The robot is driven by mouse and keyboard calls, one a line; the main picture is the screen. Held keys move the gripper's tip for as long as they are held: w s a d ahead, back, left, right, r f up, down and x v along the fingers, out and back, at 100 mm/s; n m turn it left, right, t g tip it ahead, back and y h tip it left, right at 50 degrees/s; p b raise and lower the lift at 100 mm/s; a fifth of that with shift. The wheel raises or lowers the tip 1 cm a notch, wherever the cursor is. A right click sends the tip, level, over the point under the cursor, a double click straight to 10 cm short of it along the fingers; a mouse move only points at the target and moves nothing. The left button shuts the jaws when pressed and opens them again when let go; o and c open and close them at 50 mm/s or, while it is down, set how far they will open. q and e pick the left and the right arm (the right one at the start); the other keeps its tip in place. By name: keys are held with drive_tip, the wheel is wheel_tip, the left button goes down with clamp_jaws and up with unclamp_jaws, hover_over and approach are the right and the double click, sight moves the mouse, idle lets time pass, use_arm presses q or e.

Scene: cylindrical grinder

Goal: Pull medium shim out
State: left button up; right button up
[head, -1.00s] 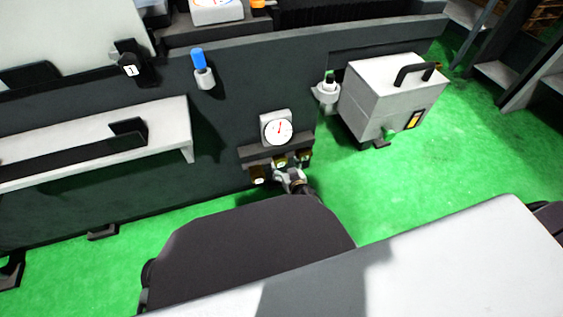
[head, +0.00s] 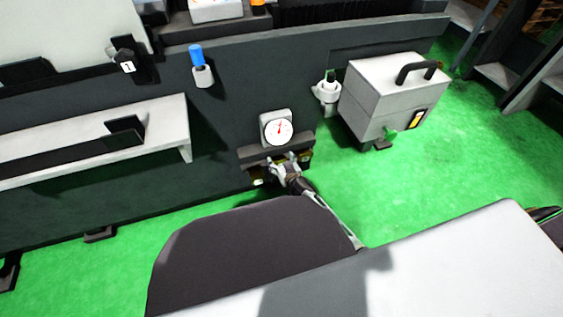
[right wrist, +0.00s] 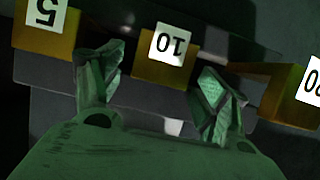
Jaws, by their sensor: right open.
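The medium shim (right wrist: 165,57), a yellow block with a white label reading 10 upside down, sits in the middle of the dark shim rack in the right wrist view. My right gripper (right wrist: 160,85) is open, one finger on each side of this shim and a little below its label. No contact is visible. In the head view my right gripper (head: 283,167) is at the rack (head: 262,154) under the dial gauge and hides the middle shim there. My left gripper is not in view.
A shim labelled 5 (right wrist: 45,30) is at the left in the right wrist view, and another (right wrist: 290,95) is at the right, close to the fingers. A dial gauge (head: 277,129) stands above the rack. A grey box (head: 385,95) is to the right.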

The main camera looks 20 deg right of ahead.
drive_tip(key=c, duration=1.5)
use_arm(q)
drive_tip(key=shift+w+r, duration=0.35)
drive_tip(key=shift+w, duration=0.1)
use_arm(e)
drive_tip(key=shift+o, duration=0.2)
drive_tip(key=shift+s, duration=0.15)
drive_tip(key=shift+s+p, duration=0.35)
drive_tip(key=shift+s, duration=1)
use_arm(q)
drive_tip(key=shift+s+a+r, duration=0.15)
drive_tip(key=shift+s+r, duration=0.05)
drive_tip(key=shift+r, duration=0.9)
use_arm(e)
drive_tip(key=shift+s, duration=1.2)
drive_tip(key=shift+f, duration=0.1)
